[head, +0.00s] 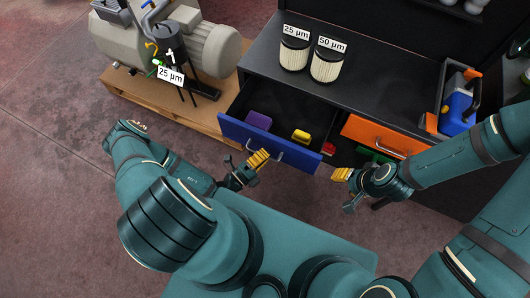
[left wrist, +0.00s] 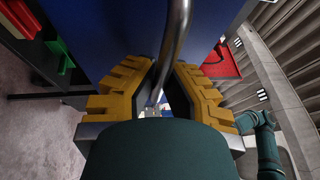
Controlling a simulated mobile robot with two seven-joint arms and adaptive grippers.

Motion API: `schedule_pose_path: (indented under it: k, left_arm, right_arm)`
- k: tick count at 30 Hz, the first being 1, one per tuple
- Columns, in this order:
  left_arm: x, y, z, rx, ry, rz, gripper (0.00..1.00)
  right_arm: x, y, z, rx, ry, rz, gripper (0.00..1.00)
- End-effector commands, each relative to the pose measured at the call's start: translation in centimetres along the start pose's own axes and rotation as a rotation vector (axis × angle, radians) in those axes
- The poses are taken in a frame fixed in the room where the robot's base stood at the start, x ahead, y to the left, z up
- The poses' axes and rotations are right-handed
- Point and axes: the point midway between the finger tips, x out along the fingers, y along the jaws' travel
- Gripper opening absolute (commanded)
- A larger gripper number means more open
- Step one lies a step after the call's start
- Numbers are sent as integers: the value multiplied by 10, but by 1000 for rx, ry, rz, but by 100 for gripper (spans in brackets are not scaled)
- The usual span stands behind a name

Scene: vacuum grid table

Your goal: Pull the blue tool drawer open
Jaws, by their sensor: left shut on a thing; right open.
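The blue tool drawer (head: 302,158) stands partly out of the black cabinet, with its inside showing from above. It holds a purple item (head: 258,120) and a yellow item (head: 301,136). My left gripper (head: 260,159) is at the drawer's front, its yellow fingers shut on the silver handle. In the left wrist view the handle (left wrist: 179,35) runs between the fingers, with the blue drawer front (left wrist: 110,35) behind it. My right gripper (head: 341,174) is open, right of the drawer and apart from it.
Two white filters, labelled 25 µm (head: 294,53) and 50 µm (head: 327,65), stand on the cabinet top (head: 385,88). An orange drawer (head: 383,135) is to the right. A blue and orange tool case (head: 456,103) sits at the right. A pump (head: 205,45) stands on a wooden pallet (head: 125,85).

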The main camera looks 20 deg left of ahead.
Motion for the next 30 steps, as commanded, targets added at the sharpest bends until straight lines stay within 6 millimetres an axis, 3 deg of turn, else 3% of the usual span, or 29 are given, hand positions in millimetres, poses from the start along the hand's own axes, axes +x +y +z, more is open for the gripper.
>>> schedule_pose_path:
  k: [2, 5, 6, 15, 19, 30]
  left_arm:
    - [1, -1, -1, -2, 2, -2, 0]
    - [1, -1, -1, -2, 2, -2, 35]
    - [1, -1, -1, -2, 2, -2, 41]
    - [0, 0, 0, 0, 1, 0, 41]
    - [-10, 0, 0, 0, -1, 1, 41]
    - [-81, 0, 1, 0, -1, 2, 41]
  right_arm:
    - [0, 0, 0, 0, 0, 0, 47]
    - [0, 0, 0, 0, 0, 0, 47]
    - [0, 0, 0, 0, 0, 0, 47]
    - [0, 0, 0, 0, 0, 0, 47]
    - [0, 0, 0, 0, 0, 0, 47]
    - [0, 0, 0, 0, 0, 0, 47]
